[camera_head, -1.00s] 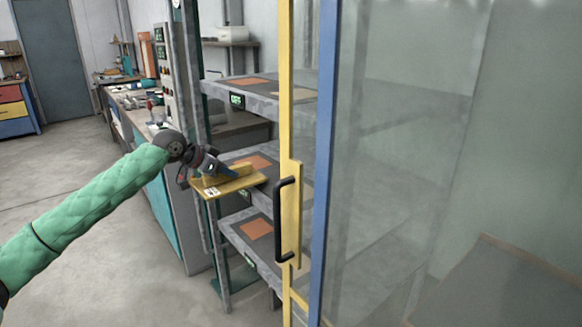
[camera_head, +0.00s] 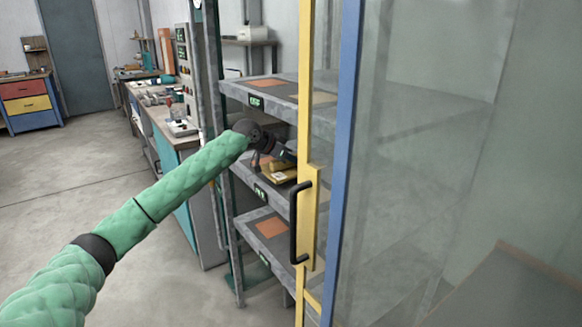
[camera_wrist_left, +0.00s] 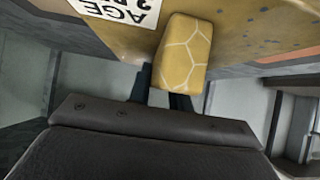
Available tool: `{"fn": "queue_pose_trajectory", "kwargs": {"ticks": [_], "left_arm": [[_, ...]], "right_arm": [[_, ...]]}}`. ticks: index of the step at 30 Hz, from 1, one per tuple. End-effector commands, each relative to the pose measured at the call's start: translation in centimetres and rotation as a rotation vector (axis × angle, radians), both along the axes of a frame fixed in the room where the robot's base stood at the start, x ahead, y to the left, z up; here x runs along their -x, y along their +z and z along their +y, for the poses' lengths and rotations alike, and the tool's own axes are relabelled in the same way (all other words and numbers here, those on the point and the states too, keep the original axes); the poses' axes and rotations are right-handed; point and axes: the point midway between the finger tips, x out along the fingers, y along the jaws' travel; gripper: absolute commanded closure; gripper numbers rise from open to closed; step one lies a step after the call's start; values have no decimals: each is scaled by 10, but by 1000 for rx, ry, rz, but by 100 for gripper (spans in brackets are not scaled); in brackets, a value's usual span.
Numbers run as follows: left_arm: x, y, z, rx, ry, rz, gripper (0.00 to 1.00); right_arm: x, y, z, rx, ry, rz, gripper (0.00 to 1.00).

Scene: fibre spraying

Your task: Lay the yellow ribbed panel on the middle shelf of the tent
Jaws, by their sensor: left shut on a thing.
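The yellow panel (camera_head: 277,176) is at the middle shelf (camera_head: 262,189) of the tent, partly hidden by my left arm and the yellow door post. My left gripper (camera_head: 286,156) is over it, shut on its raised yellow grip block. In the left wrist view the block (camera_wrist_left: 183,55) is between the fingers, and the panel's speckled face (camera_wrist_left: 240,25) with a printed label fills the top. I cannot tell whether the panel touches the shelf. My right gripper is not in view.
The yellow door post with a black handle (camera_head: 297,222) stands close to the right of my left arm. A blue post (camera_head: 344,150) and clear sheet follow. The upper shelf (camera_head: 235,92) and lower shelf (camera_head: 247,225) bear orange squares. A workbench (camera_head: 150,112) stands to the left.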

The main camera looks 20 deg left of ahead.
Motion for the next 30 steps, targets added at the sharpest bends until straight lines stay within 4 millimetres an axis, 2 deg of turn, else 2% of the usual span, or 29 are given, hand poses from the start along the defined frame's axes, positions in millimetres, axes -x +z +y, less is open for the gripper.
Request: {"fn": "queue_pose_trajectory", "kwargs": {"ticks": [4, 8, 13, 17, 23, 24, 27, 30], "left_arm": [[-2, -2, -2, 1, 1, -2, 100], [-2, -14, -1, 0, 1, -1, 100], [-1, -32, -1, 1, 1, -2, 100], [-1, -33, -1, 0, 1, -4, 100], [-1, -34, -1, 1, 0, -3, 100], [-1, -36, -1, 0, 1, 0, 78], [-1, -36, -1, 0, 1, 0, 59], [-1, -36, -1, 0, 1, 0, 58]], "right_arm": [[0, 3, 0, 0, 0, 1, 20], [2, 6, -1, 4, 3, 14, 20], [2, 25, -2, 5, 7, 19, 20], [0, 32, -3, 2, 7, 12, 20], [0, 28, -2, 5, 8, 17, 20], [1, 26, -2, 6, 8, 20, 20], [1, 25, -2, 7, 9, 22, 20], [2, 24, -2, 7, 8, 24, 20]]}}
